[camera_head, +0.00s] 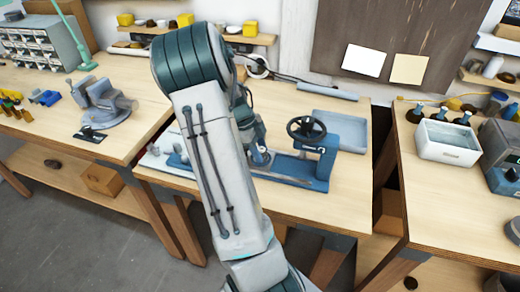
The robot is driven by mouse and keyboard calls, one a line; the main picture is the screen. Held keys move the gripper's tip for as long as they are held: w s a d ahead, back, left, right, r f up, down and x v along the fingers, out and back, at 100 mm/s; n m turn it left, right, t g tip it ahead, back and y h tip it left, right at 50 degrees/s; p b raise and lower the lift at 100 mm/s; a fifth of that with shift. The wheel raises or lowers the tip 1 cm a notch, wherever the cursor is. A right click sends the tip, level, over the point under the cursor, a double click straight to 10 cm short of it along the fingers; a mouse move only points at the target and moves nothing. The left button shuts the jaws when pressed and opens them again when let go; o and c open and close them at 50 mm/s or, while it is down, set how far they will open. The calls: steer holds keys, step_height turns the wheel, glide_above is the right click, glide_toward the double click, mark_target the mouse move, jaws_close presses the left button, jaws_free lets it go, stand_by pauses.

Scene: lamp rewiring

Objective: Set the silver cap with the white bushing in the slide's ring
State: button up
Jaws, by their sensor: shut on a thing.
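A blue press with a black handwheel (306,130) stands on the middle table. Its long blue bed (288,180) runs left toward my arm. My gripper (260,160) points down at the bed's left part, mostly behind my forearm. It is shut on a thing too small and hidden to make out. I cannot pick out the silver cap, its white bushing or the slide's ring. I cannot tell whether the held thing touches the press. A white tray (157,163) with small pale parts (181,149) lies left of my arm.
An empty blue-grey tray (339,124) lies behind the press. A grey vise (104,101) stands on the left bench. A white bin (448,143) with dark bottles behind it stands on the right bench. The middle table's front strip is clear right of my arm.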

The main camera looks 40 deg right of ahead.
steer(key=shift+f, duration=0.1)
steer(key=o, duration=1.1)
steer(key=b+v, duration=0.1)
steer(key=v, duration=1.3)
steer(key=p+v, duration=0.2)
steer(key=v, duration=0.1)
steer(key=p+v, duration=0.2)
steer(key=s+p+v, duration=0.1)
steer(key=p+v, duration=0.1)
steer(key=v, duration=0.1)
steer(key=shift+w+d+r+p, duration=0.15)
steer(key=shift+r+p, duration=0.15)
steer(key=shift+r, duration=0.25)
